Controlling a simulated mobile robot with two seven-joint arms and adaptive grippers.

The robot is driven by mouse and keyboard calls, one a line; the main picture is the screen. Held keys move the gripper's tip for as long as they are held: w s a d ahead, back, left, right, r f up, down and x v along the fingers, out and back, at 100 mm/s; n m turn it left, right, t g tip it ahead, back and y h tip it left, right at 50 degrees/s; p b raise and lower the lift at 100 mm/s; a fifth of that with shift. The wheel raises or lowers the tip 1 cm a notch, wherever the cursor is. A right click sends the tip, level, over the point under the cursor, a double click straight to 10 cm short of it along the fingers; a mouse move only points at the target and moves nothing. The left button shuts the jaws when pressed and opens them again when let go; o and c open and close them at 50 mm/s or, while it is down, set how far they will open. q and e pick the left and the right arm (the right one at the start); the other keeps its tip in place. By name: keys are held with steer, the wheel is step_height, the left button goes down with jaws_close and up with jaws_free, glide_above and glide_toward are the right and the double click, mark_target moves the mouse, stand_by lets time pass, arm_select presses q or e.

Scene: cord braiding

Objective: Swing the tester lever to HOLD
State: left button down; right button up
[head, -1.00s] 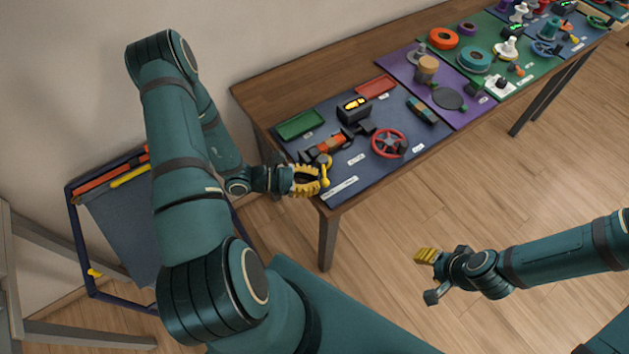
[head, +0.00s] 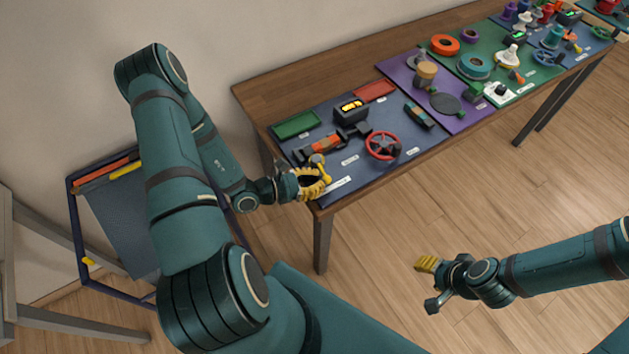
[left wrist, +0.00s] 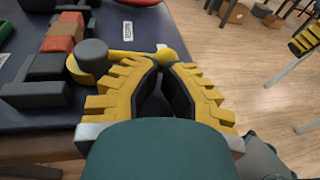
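The tester is a dark unit with an orange-red block (head: 325,143) on the near left part of the blue mat. Its yellow lever (head: 317,159) reaches from a round pivot toward the table's front edge; it also shows in the left wrist view (left wrist: 120,58), lying across the fingertips. My left gripper (head: 325,180) has its yellow fingers drawn in around the lever's outer end, tips close together (left wrist: 161,65). The white labels are too small to read. My right gripper (head: 426,283) hangs empty over the floor, fingers apart.
Purple and green mats with spools lie farther right. Floor in front of the table is free.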

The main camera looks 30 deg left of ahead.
arm_select(q)
steer(key=shift+w+d, duration=0.35)
steer(key=shift+d, duration=0.1)
steer(key=shift+w+d+n+t+y, duration=0.2)
steer(key=shift+d+n+t+y, duration=0.1)
steer(key=shift+n+t+y, duration=0.4)
steer(key=shift+w+d, duration=0.2)
steer(key=shift+w, duration=0.15)
